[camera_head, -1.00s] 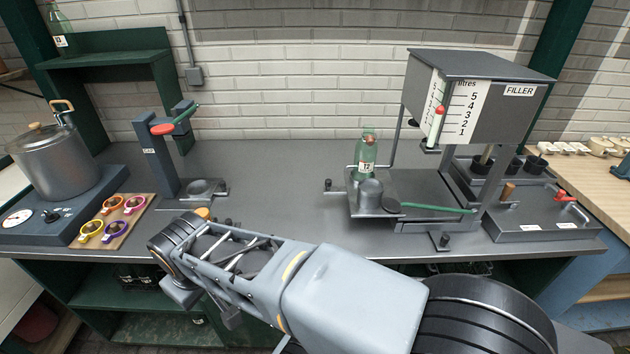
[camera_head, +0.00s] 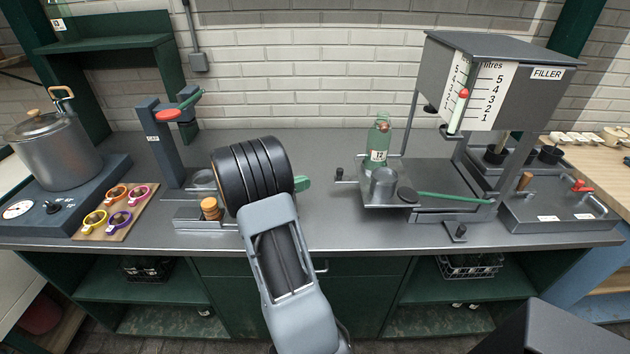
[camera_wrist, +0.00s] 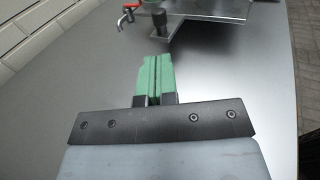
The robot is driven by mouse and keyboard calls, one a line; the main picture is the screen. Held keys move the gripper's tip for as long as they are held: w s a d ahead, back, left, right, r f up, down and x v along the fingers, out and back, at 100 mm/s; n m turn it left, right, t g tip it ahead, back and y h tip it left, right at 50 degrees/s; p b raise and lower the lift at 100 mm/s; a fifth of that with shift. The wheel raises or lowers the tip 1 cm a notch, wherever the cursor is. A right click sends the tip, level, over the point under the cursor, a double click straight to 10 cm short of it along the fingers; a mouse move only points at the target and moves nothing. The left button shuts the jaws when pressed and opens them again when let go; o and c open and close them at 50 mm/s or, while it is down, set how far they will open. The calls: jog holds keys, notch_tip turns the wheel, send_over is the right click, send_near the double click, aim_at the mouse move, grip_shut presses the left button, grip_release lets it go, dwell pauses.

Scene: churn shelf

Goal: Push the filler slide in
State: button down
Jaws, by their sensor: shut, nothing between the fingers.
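The filler (camera_head: 490,85) is a grey box on legs at the right of the bench, with a litre scale. Its slide (camera_head: 375,200) is a flat grey plate sticking out to the left, with a small dark knob (camera_head: 339,174). A green bottle (camera_head: 379,142) labelled 12 stands upright at its back, behind a metal cup (camera_head: 383,186). My gripper (camera_head: 302,184) is left of the slide, apart from it, its green fingers pointing right. In the wrist view my gripper (camera_wrist: 154,75) is shut and empty; a plate edge (camera_wrist: 210,25) and dark knob (camera_wrist: 159,18) lie ahead.
A green lever (camera_head: 450,200) extends right from a dark disc by the cup. A capper stand (camera_head: 160,150), coloured rings on a board (camera_head: 115,212) and a pot (camera_head: 60,155) are left. The bench between my gripper and the slide is clear.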

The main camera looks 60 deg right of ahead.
jog(key=p+x, duration=0.1)
jog(key=x, duration=0.8)
jog(key=shift+d, duration=0.1)
